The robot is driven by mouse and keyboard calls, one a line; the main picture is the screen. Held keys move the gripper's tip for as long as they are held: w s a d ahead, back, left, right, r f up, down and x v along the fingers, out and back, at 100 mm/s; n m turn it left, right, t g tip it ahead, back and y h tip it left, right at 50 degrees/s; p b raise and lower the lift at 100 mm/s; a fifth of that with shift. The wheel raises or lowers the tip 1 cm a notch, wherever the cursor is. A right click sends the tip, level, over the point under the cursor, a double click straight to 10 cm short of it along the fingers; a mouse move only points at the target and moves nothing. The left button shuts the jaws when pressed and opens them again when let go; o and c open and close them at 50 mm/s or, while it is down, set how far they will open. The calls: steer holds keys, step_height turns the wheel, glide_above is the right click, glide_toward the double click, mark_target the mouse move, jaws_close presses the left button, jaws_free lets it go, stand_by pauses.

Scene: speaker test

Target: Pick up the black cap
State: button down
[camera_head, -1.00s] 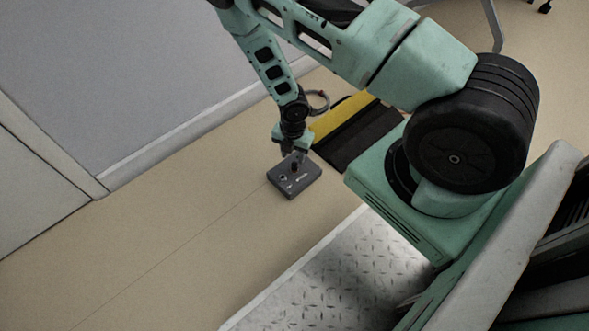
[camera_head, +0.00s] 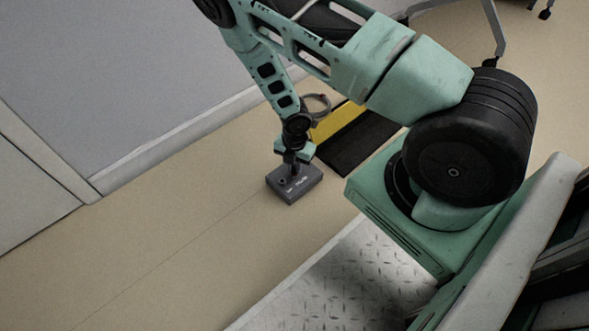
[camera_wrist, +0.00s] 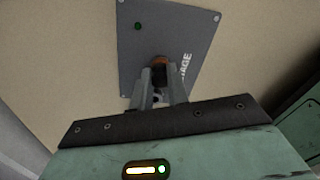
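A dark grey box (camera_head: 295,186) with white lettering lies flat on the floor in the head view. It also fills the top middle of the wrist view (camera_wrist: 170,35). My gripper (camera_head: 292,168) points down at the top of the box. In the wrist view my two fingertips (camera_wrist: 160,78) stand on either side of a dark thing, probably the black cap, beside an orange-brown ring (camera_wrist: 158,61) on the box. The cap is mostly hidden by the fingers, and in the head view I cannot make it out. Whether the fingers press on it I cannot tell.
A black and yellow flat object (camera_head: 352,138) lies on the floor just right of the box. A grey wall panel (camera_head: 130,85) rises behind. A metal tread plate (camera_head: 340,270) is at the lower right. The beige floor left of the box is clear.

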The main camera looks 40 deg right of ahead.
mark_target(294, 167)
steer(key=shift+r, duration=0.1)
step_height(294, 167, up, 10)
steer(key=p, duration=0.6)
steer(key=shift+p, duration=0.35)
step_height(294, 167, up, 4)
steer(key=p, duration=0.4)
stand_by(0.3)
